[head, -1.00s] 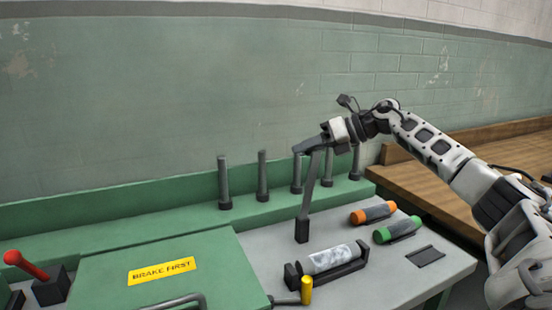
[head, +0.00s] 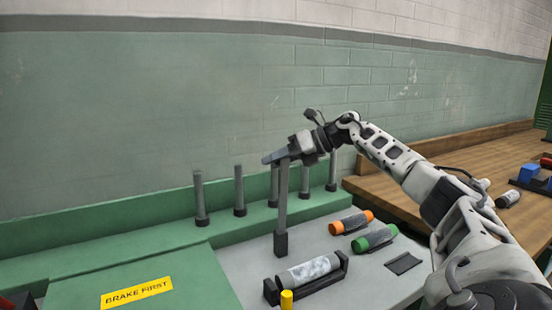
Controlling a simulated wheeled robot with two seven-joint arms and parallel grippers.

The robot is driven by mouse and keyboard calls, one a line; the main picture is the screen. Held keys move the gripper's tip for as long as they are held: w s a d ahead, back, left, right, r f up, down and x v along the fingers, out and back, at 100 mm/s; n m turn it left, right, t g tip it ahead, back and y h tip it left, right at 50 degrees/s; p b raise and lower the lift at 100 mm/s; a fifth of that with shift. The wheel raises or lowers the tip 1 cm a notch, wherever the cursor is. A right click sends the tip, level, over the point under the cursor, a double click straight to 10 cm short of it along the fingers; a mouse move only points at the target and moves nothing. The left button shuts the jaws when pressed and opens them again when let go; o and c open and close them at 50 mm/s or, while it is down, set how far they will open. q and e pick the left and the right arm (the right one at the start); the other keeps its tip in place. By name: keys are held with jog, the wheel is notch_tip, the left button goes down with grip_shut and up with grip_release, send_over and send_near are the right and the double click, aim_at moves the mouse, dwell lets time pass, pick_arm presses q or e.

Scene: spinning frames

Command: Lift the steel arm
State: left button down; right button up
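The steel arm (head: 283,205) is a flat grey bar standing nearly upright from a dark block (head: 281,244) on the grey bench top. My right gripper (head: 276,157) is at its top end, reaching in from the right. A dark finger covers the bar's tip, and the other finger is hidden behind. The gripper appears shut on the bar, as both have moved together. A mottled grey-white roll (head: 308,271) lies in a black cradle (head: 335,277) in front of the block. My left gripper is out of view.
Several grey pegs (head: 239,190) stand on the green ledge behind. A yellow knob (head: 286,299) is in front. A green panel carries a BRAKE FIRST label (head: 136,293). A wooden bench (head: 455,165) is beyond.

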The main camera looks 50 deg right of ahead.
jog(key=shift+a+r, duration=0.1)
jog(key=shift+r, duration=0.05)
jog(key=b+v, duration=0.2)
jog(key=v, duration=1.4)
